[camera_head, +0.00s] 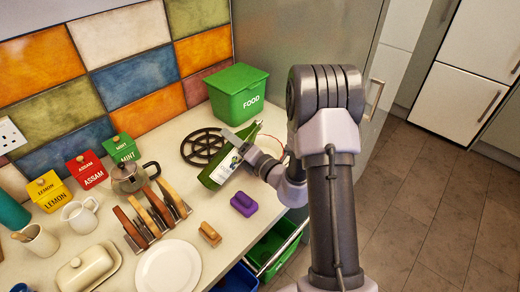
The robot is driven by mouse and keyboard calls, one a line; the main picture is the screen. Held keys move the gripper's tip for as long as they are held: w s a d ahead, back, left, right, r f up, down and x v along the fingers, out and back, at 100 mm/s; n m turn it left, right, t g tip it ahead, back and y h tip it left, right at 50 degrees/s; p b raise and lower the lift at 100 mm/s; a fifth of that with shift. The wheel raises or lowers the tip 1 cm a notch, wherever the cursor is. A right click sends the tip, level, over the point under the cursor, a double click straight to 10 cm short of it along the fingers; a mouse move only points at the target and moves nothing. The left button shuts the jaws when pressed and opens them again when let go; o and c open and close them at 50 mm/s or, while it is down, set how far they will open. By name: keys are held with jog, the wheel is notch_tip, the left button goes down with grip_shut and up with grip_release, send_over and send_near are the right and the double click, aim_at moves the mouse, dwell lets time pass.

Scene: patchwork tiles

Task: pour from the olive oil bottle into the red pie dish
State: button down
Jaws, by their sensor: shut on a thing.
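The olive oil bottle (217,174), green glass with a pale label, is tilted over the worktop. Its wide end is at lower left and its other end is at upper right, partly behind my gripper. My gripper (238,147) is shut on the bottle around its middle. A thin red rim (272,137), seemingly the red pie dish, shows just right of the bottle; my arm hides most of it. I cannot tell whether any oil is flowing or whether the bottle's mouth is over the dish.
A black trivet (203,147) and green FOOD bin (238,94) stand behind the bottle. A purple block (244,204), wooden-handled brush (210,234), toast rack (153,218), steel teapot (134,177) and white plate (169,268) are nearer or left. The worktop edge drops to open bins at right.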

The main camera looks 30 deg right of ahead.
jog(key=shift+s+a+f+m, duration=0.15)
jog(key=shift+a+m, duration=0.15)
jog(key=shift+m, duration=0.7)
dwell(1.8)
jog(key=shift+a+r+m+p, duration=0.45)
jog(key=shift+m+p, duration=0.35)
jog(key=shift+p, duration=0.75)
dwell(1.0)
jog(key=shift+f+m+p, duration=0.4)
jog(key=shift+m+p, duration=0.25)
jog(key=shift+m, duration=0.25)
dwell(1.8)
